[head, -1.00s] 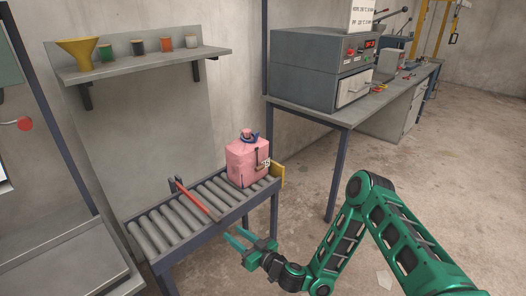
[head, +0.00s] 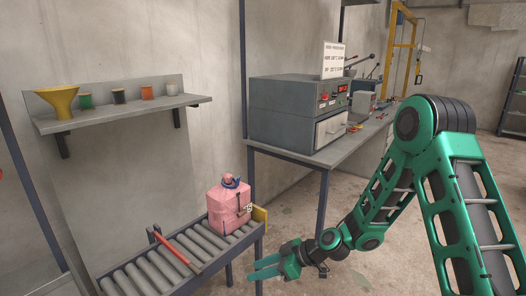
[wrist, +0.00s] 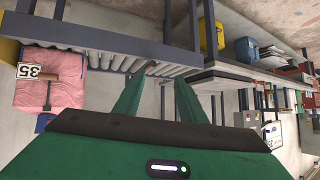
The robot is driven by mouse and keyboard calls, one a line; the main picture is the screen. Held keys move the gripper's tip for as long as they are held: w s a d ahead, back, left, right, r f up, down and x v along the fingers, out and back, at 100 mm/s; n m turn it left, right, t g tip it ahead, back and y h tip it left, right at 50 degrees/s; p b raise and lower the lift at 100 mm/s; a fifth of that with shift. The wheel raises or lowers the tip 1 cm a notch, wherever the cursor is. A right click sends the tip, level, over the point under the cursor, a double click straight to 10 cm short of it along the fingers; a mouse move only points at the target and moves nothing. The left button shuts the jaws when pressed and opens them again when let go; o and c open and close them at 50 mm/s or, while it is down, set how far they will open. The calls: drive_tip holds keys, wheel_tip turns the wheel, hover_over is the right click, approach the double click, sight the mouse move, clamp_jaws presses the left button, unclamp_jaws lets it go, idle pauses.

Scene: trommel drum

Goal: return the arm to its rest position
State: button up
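My gripper (head: 265,268) is at the lower middle of the head view, in front of the roller conveyor (head: 158,268) and apart from it. Its two green fingers are spread with nothing between them; they also show in the wrist view (wrist: 160,98). My green arm bends up on the right and folds at a high elbow. A pink bag (head: 229,210) with a blue tie and a small tag stands on the far end of the conveyor. In the wrist view the scene is upside down, and the bag (wrist: 65,82) is at the left with a tag reading 35.
A red bar (head: 173,248) lies across the rollers. A yellow end stop (head: 260,218) is beside the bag. A bench (head: 345,150) with a grey machine (head: 297,112) stands behind. A wall shelf (head: 120,113) holds a yellow funnel (head: 62,101) and several cups.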

drive_tip(key=s+d+r+m+h, duration=0.3)
drive_tip(key=d+r, duration=0.1)
drive_tip(key=d, duration=0.6)
drive_tip(key=s+d+r+m+h, duration=0.3)
drive_tip(key=s+d+r, duration=0.1)
drive_tip(key=d, duration=0.6)
drive_tip(key=s+d+r+m+h, duration=0.3)
drive_tip(key=d+r, duration=0.1)
drive_tip(key=d, duration=0.6)
drive_tip(key=s+d+r+m, duration=0.2)
drive_tip(key=s+d+m, duration=0.1)
drive_tip(key=s, duration=0.4)
drive_tip(key=s+d+r+m+g+h, duration=0.1)
drive_tip(key=s+d+r+m, duration=0.2)
drive_tip(key=s, duration=0.5)
drive_tip(key=s+d+r+m+g, duration=0.1)
drive_tip(key=s+d+r+m, duration=0.1)
drive_tip(key=s+d+m, duration=0.3)
drive_tip(key=shift+s+d+r+h, duration=0.3)
drive_tip(key=shift+s+d+r, duration=0.05)
drive_tip(key=shift+s, duration=0.8)
